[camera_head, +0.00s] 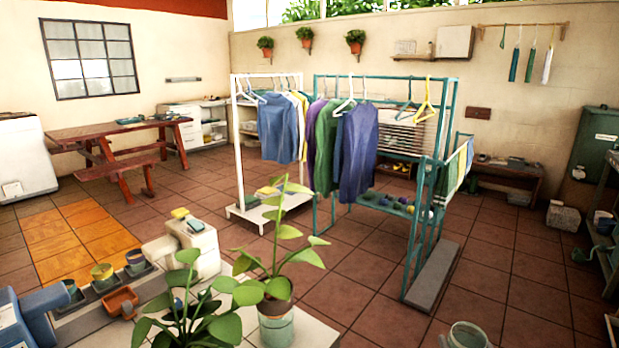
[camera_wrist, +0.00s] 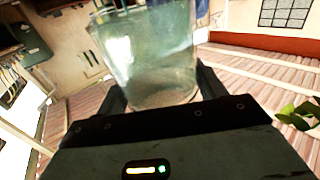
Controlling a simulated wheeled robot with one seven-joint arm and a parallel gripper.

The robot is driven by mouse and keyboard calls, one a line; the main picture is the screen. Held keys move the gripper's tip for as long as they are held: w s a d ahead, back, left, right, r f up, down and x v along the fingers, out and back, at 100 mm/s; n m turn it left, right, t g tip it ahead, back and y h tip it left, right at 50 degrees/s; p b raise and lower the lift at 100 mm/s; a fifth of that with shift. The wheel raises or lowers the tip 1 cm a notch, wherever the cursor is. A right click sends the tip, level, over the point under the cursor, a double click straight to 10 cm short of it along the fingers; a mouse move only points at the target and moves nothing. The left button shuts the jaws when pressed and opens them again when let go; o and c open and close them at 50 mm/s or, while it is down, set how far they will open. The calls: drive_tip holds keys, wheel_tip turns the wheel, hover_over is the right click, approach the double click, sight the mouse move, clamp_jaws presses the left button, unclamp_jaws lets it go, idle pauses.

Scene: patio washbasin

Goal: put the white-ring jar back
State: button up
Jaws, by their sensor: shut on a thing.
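My gripper (camera_wrist: 158,98) is shut on a clear, slightly green glass jar (camera_wrist: 150,50) in the wrist view. The jar sits between the two dark fingers, and its upper part runs out of the top of the picture. I cannot make out a white ring on it. In the head view, a clear glass jar (camera_head: 467,337) shows at the bottom edge, cut off by the frame. I cannot tell whether it is the held one. My gripper cannot be made out in the head view.
A leafy plant in a glass jar (camera_head: 276,328) stands on the pale near surface. Several small pots, one of them (camera_head: 103,273), stand in a row at the left beside an orange container (camera_head: 121,301). A teal clothes rack (camera_head: 411,245) stands mid-floor. Tiled floor (camera_head: 500,280) is open to its right.

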drive_tip(key=shift+s+a+f, duration=0.15)
drive_tip(key=shift+s+f, duration=0.6)
drive_tip(key=shift+f, duration=0.1)
drive_tip(key=shift+s+a+f, duration=0.1)
drive_tip(key=shift+s+f, duration=0.6)
drive_tip(key=shift+f, duration=0.1)
drive_tip(key=shift+d, duration=0.1)
